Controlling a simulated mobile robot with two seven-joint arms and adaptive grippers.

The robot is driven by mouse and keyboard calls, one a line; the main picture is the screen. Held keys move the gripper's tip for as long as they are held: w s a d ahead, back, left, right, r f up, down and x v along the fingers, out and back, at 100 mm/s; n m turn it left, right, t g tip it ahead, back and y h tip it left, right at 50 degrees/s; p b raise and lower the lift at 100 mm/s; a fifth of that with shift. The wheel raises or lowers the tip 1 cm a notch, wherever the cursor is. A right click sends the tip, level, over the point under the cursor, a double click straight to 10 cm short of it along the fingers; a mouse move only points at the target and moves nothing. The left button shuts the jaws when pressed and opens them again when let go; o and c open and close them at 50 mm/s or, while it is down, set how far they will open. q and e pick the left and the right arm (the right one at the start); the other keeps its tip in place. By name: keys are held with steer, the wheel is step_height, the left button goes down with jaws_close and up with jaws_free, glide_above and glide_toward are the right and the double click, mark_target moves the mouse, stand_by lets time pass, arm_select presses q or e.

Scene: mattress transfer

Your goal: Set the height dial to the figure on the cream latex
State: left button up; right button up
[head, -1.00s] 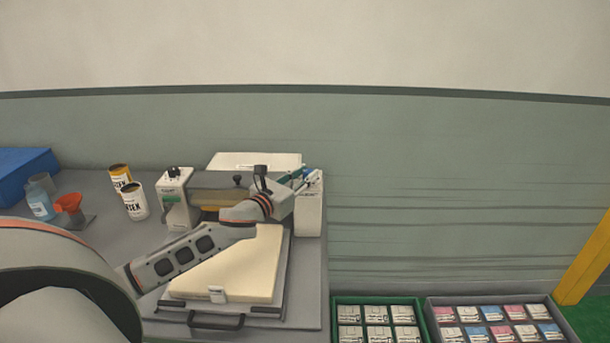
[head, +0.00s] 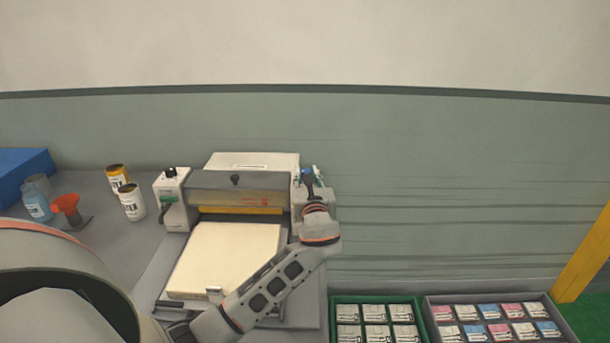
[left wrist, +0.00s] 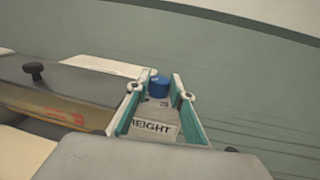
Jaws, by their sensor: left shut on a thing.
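The cream latex slab (head: 225,252) lies flat on the bed of the machine (head: 235,185). A small tag (head: 214,292) is at its front edge, too small to read. The height dial is a blue knob (left wrist: 158,86) on the machine's right-hand box, behind a label reading "HEIGHT" (left wrist: 155,130) in the left wrist view. My left gripper (left wrist: 160,92) has its teal fingers on either side of the knob and is shut on it. In the head view the left gripper (head: 310,178) largely hides the dial, and its setting cannot be read. My right gripper is not in view.
A white box with a black knob (head: 171,195) stands at the machine's left. A green tray (head: 423,318) and a grey tray (head: 432,308) of cards sit at lower right.

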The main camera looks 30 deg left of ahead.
arm_select(q)
steer(key=shift+w+d+n+g+y, duration=0.1)
steer(key=shift+n+g+y, duration=0.75)
steer(key=shift+g, duration=0.1)
steer(key=shift+w+d+n+g+y, duration=0.1)
steer(key=shift+n+g+y, duration=0.65)
steer(key=shift+g+y, duration=0.15)
steer(key=shift+g, duration=0.25)
steer(key=o, duration=1.1)
steer(key=v, duration=0.7)
steer(key=shift+s, duration=0.15)
steer(key=shift+d+f, duration=0.1)
steer(key=shift+d, duration=0.1)
